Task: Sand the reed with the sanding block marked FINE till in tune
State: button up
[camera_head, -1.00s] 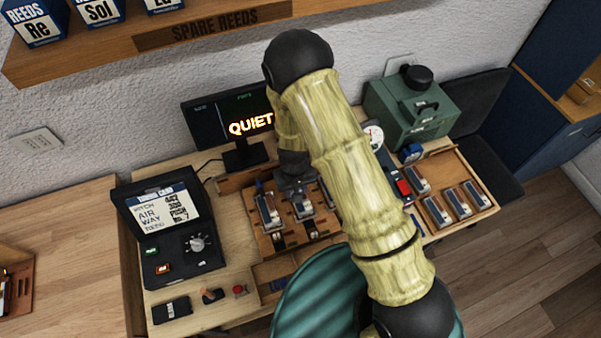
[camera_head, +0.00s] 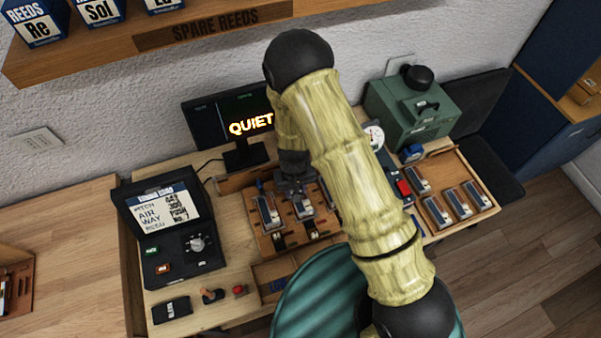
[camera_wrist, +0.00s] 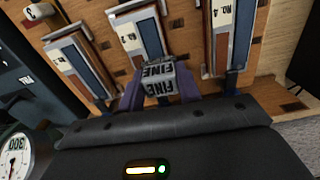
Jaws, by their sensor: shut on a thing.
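My gripper (camera_wrist: 160,88) is shut on the sanding block (camera_wrist: 158,72), a grey block with FINE printed on its faces, between purple fingers. In the wrist view the block is at the near end of the middle reed (camera_wrist: 150,38), which has a blue strip; I cannot tell whether they touch. Another reed (camera_wrist: 84,62) lies to the left and one marked NO. 4 (camera_wrist: 222,40) to the right. In the head view my gripper (camera_head: 295,192) is over the wooden reed board (camera_head: 270,243); my arm hides the board's right part and the block.
A monitor (camera_head: 205,122) behind the board reads QUIET. A tuning card (camera_head: 165,207) stands in a black case at left. A round gauge (camera_wrist: 14,158) sits near the gripper. A green box (camera_head: 400,115) and a tray (camera_head: 475,172) of several reeds are at right.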

jog(key=shift+w+d+r, duration=0.1)
jog(key=shift+w+d, duration=0.1)
jog(key=shift+d, duration=0.3)
jog(key=shift+d+f, duration=0.25)
jog(key=shift+w+r+p, duration=0.25)
jog(key=shift+r+p, duration=0.15)
jog(key=shift+r, duration=0.8)
jog(key=shift+s+r+p, duration=0.25)
jog(key=shift+r+p, duration=0.3)
jog(key=shift+r, duration=0.1)
jog(key=shift+w+r+p, duration=0.1)
jog(key=shift+r+p, duration=1.4)
jog(key=shift+r, duration=0.85)
jog(key=shift+w, duration=0.1)
jog(key=shift+a, duration=0.15)
jog(key=shift+d, duration=0.2)
